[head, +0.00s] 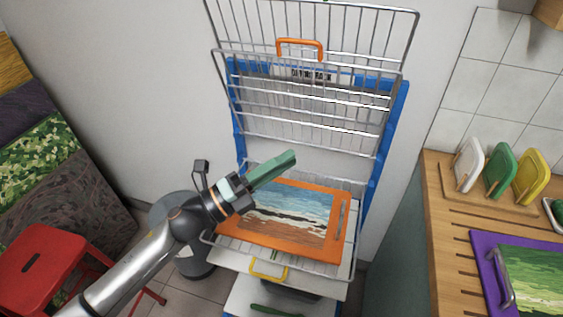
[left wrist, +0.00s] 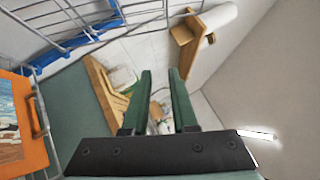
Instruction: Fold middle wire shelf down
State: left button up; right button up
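A blue rack (head: 392,118) stands against the wall with several wire shelves. A wire shelf with an orange handle (head: 299,42) is folded up, nearly upright. A lower wire shelf with a yellow handle (head: 268,277) is down, with an orange-framed painted board (head: 230,228) lying on it. My left gripper (head: 290,158) is in front of the rack, over that board and below the orange handle. In the left wrist view its two green fingers (left wrist: 160,72) are apart with nothing between them. My right gripper is not in view.
Another wire shelf rises at the top (head: 385,10). A wooden counter (head: 445,225) on the right bears upright coloured boards and a purple-framed board (head: 482,250). A red stool (head: 40,255) is at the lower left. A grey bin (head: 198,265) stands beside my left arm.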

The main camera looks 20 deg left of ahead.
pick_arm(q)
jog(key=b+v, duration=0.3)
jog(key=v, duration=0.9)
jog(key=shift+s+a+b, duration=0.15)
jog(key=shift+a+b, duration=0.05)
jog(key=shift+b, duration=0.1)
